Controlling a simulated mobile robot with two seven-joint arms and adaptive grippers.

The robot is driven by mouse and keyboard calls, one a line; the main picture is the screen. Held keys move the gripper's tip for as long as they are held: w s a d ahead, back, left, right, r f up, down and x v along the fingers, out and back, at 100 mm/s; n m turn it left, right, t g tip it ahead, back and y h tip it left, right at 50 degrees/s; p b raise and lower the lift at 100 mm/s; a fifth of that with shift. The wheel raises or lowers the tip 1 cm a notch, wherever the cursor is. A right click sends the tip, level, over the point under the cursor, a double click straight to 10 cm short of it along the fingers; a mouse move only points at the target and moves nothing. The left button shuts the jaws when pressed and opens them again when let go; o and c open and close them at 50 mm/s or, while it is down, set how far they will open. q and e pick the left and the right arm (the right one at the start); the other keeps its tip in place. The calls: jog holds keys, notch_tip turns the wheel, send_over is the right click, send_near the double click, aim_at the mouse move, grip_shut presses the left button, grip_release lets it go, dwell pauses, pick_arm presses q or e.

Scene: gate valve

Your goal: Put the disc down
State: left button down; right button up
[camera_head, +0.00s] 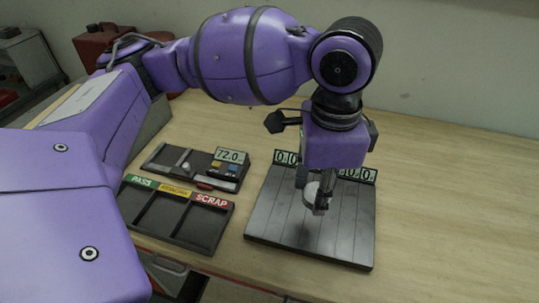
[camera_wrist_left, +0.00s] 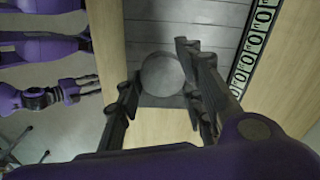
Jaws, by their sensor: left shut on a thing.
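My left gripper (camera_head: 318,208) reaches down from above and is shut on a grey round disc (camera_head: 311,190). The disc also shows in the left wrist view (camera_wrist_left: 162,74), its round face between the two fingers. The gripper and disc are over the dark grey slatted plate (camera_head: 275,215), and the disc appears to be above the plate with a dark shadow below it. The exact gap cannot be told. My right gripper (camera_wrist_left: 88,88) shows small at the left of the left wrist view, away from the disc, with its fingers apart and nothing between them.
A tray (camera_head: 172,215) with PASS, a yellow middle label and SCRAP compartments stands left of the plate. Behind it is a device with a 72.0 display (camera_head: 230,156). Green number readouts (camera_head: 357,174) line the plate's back edge. The wooden table (camera_head: 450,200) is clear on the right.

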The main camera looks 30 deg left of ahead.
pick_arm(q)
jog(key=w+f, duration=0.2)
jog(key=f, duration=0.1)
jog(key=shift+a+f, duration=0.15)
jog(key=shift+a, duration=0.05)
jog(key=shift+w+a+f+b, duration=0.1)
jog(key=shift+w+f+b, duration=0.2)
jog(key=shift+w+f, duration=0.3)
notch_tip(320, 180, down, 3)
jog(key=shift+w+a+f+b, duration=0.1)
jog(key=shift+w+f+b, duration=0.05)
jog(key=shift+b, duration=0.2)
pick_arm(e)
jog(key=shift+s+f, duration=0.35)
jog(key=shift+f, duration=0.55)
pick_arm(q)
jog(key=c, duration=1.3)
grip_release()
jog(key=shift+f, duration=0.1)
jog(key=shift+o, duration=0.6)
pick_arm(e)
jog(key=shift+w+r, duration=0.2)
jog(key=shift+w, duration=0.25)
